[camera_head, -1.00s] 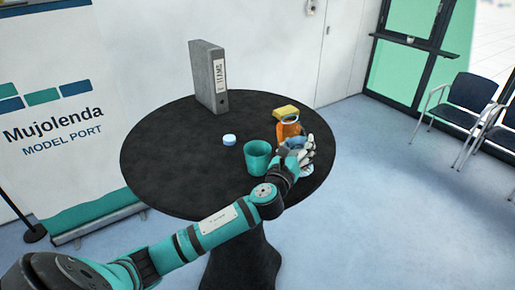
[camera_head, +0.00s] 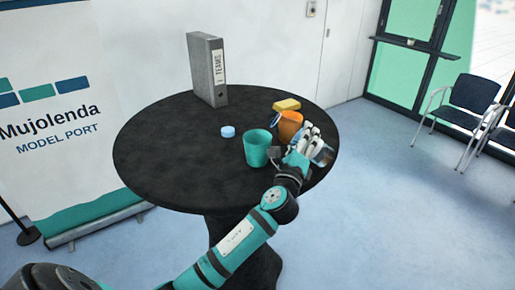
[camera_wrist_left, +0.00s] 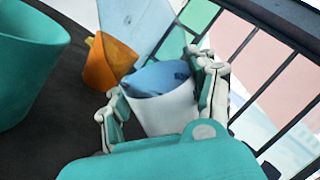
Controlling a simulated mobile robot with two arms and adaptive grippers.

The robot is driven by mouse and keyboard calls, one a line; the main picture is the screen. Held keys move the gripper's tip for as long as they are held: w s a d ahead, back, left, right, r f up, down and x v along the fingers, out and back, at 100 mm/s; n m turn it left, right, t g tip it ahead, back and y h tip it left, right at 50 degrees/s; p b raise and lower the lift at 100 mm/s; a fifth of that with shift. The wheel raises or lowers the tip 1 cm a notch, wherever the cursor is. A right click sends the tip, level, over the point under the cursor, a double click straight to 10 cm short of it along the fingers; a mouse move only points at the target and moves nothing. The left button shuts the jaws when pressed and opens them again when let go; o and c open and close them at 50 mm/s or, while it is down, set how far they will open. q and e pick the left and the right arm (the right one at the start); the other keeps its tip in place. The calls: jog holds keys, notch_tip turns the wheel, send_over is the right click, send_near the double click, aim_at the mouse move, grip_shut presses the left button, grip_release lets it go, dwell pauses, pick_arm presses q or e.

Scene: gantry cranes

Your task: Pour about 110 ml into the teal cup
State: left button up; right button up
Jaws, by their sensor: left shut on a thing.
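The teal cup (camera_head: 257,150) stands upright on the round black table. Its side also shows at the left of the left wrist view (camera_wrist_left: 25,60). My left gripper (camera_head: 308,145) is just to the right of the cup. In the left wrist view the gripper (camera_wrist_left: 160,108) is shut around a pale container (camera_wrist_left: 165,112) with blue contents at its open top. In the head view this container (camera_head: 324,155) shows partly behind the fingers and looks tilted. Whether it touches the table is hard to tell. I see no stream of liquid. My right gripper is out of view.
An orange cup (camera_head: 289,125) and a yellow block (camera_head: 286,104) are behind the gripper. A small blue and white disc (camera_head: 228,131) lies left of the teal cup. A grey binder (camera_head: 206,70) stands at the back. The table's left side (camera_head: 165,150) is clear.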

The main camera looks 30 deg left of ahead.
aim_at(302, 126)
pick_arm(q)
jog(key=n+b, duration=0.2)
jog(key=b, duration=0.1)
jog(key=shift+w+d+f+n+y, duration=0.1)
jog(key=shift+d+f+n+y, duration=0.2)
jog(key=shift+d+f+y, duration=0.1)
jog(key=shift+a+r+n, duration=0.1)
jog(key=shift+r+n, duration=0.3)
jog(key=shift+r, duration=0.2)
jog(key=shift+w+r+n+y+b, duration=0.1)
jog(key=shift+r+n+y+b, duration=0.2)
jog(key=shift+n+b, duration=0.1)
jog(key=shift+s+a+r+n+y, duration=0.1)
jog(key=shift+a+r+n+y, duration=0.1)
jog(key=shift+r+n, duration=0.3)
jog(key=shift+s+a+r+n+y, duration=0.1)
jog(key=shift+a+r+n+y, duration=0.1)
jog(key=shift+r+n, duration=0.3)
jog(key=shift+r+n, duration=0.2)
jog(key=shift+n, duration=0.4)
jog(key=shift+r+n+y, duration=0.3)
jog(key=shift+r+n, duration=0.05)
jog(key=shift+n, duration=0.15)
jog(key=shift+w+d+r+b, duration=0.1)
jog(key=shift+d+r+b, duration=0.05)
jog(key=shift+d+b, duration=0.15)
jog(key=shift+r+n+g+y, duration=0.3)
jog(key=shift+r+n+y, duration=0.15)
jog(key=shift+n, duration=0.45)
